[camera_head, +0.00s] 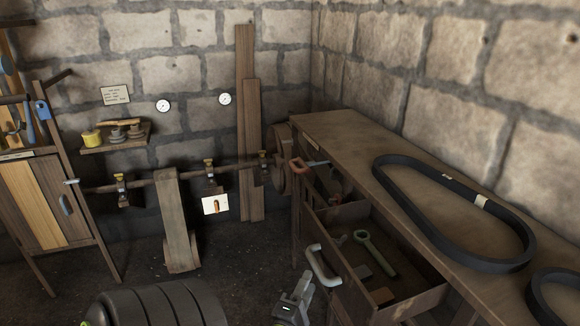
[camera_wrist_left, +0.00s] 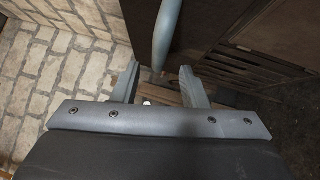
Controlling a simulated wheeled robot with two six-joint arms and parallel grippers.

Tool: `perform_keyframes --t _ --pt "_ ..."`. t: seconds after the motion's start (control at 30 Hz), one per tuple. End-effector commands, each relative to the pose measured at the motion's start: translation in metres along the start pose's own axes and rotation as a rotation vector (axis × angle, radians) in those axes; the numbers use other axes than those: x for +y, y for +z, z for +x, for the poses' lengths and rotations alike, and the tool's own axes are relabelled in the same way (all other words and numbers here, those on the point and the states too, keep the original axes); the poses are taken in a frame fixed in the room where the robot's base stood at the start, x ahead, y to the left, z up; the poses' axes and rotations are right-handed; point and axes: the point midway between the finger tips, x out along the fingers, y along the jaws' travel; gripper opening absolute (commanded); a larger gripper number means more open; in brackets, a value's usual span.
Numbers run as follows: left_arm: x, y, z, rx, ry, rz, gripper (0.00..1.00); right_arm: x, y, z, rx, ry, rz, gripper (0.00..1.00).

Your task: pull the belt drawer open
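The drawer (camera_head: 345,272) under the workbench stands open, and its inside with tools shows in the head view. Its pale curved handle (camera_head: 322,266) is on the drawer front; a grey-blue bar that looks like this handle also shows in the left wrist view (camera_wrist_left: 163,35). My left gripper (camera_head: 305,283) is just below and left of the handle. In the left wrist view its two fingers (camera_wrist_left: 160,84) are apart, with the bar's lower end between or just beyond their tips; contact cannot be told. My right gripper is not in view.
The drawer holds a green-grey wrench (camera_head: 375,253) and small blocks. A black belt (camera_head: 400,210) lies on the workbench top (camera_head: 335,130), with another dark loop (camera_head: 535,295) at the right. A ribbed dark drum (camera_head: 160,305) stands at the bottom left. Floor left of the drawer is clear.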

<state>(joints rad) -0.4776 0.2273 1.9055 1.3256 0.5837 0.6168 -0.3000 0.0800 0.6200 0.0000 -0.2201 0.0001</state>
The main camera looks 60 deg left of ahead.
Motion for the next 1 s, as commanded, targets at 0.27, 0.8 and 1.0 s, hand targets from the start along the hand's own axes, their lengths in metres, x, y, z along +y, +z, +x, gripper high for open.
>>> perform_keyframes --t 0.27,0.8,1.0 --pt "-0.006 -0.002 -0.064 0.004 -0.003 -0.002 0.4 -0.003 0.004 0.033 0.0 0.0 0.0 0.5" --pt "0.0 0.0 -0.108 0.0 -0.001 0.0 0.4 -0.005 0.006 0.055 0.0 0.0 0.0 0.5" --pt "0.0 0.0 -0.108 0.0 -0.001 0.0 0.4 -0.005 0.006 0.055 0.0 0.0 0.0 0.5"
